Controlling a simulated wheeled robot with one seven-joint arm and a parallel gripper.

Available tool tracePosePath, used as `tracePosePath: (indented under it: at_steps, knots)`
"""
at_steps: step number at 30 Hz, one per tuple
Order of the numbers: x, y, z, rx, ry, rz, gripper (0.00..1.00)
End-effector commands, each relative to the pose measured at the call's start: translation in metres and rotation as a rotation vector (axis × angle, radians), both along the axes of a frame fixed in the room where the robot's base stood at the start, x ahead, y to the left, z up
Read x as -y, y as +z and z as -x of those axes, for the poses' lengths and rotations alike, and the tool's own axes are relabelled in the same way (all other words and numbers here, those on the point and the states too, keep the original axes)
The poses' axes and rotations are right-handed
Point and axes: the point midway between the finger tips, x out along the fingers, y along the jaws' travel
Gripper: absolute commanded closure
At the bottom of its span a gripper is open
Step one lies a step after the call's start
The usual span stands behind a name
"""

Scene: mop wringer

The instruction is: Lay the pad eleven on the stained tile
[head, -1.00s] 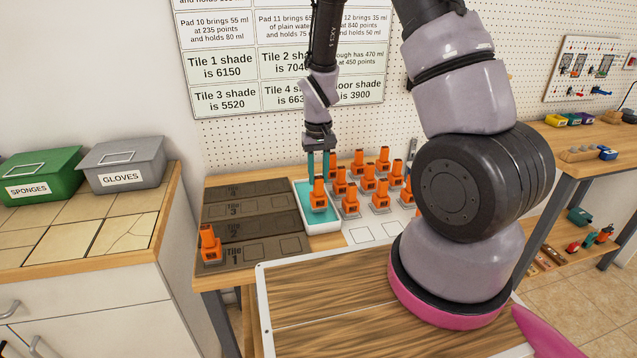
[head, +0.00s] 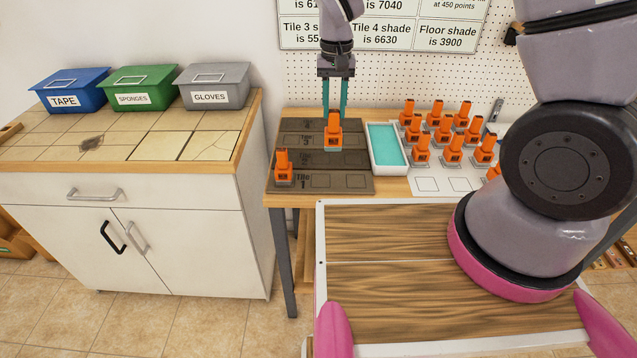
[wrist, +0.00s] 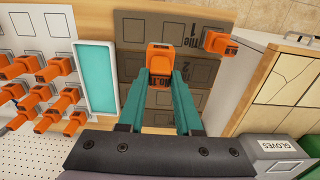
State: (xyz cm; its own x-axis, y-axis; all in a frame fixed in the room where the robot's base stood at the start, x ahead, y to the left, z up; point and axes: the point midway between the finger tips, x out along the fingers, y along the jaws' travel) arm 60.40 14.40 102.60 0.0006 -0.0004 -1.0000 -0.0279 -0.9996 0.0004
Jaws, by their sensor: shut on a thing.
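My gripper (head: 334,110) is shut on an orange-handled pad (head: 333,132), with its two teal fingers pointing down on either side. The pad also shows between the fingers in the wrist view (wrist: 160,58); I cannot read its number for sure. It is over the dark boards labelled as tiles (head: 335,181), near Tile 3, and I cannot tell whether it touches them. Another orange pad (head: 283,166) stands at the left end near Tile 1. On the left countertop, one beige tile bears a dark stain (head: 92,144); another is cracked.
A white trough of teal liquid (head: 388,150) is right of the boards. Several orange pads (head: 453,143) stand on a white sheet (head: 428,184) beyond it. TAPE, SPONGES and GLOVES boxes (head: 213,88) line the countertop's back. A gap separates countertop and bench.

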Motion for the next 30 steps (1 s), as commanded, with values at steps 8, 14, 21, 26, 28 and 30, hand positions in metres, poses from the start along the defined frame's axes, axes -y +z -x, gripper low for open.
tracePosePath:
  at_steps: [8, 14, 21, 26, 28, 30]
  knots:
    - [-0.026, -0.014, 0.014, -0.003, -0.006, 0.003, 1.0]
    - [-0.025, -0.049, 0.014, -0.002, -0.007, 0.002, 1.0]
    - [-0.026, -0.07, 0.014, -0.002, -0.007, 0.001, 1.0]
    - [-0.025, -0.092, 0.014, -0.003, -0.008, 0.002, 1.0]
    - [-0.026, -0.096, 0.014, -0.001, -0.007, 0.0, 1.0]
    - [-0.026, -0.096, 0.013, 0.0, -0.006, -0.001, 1.0]
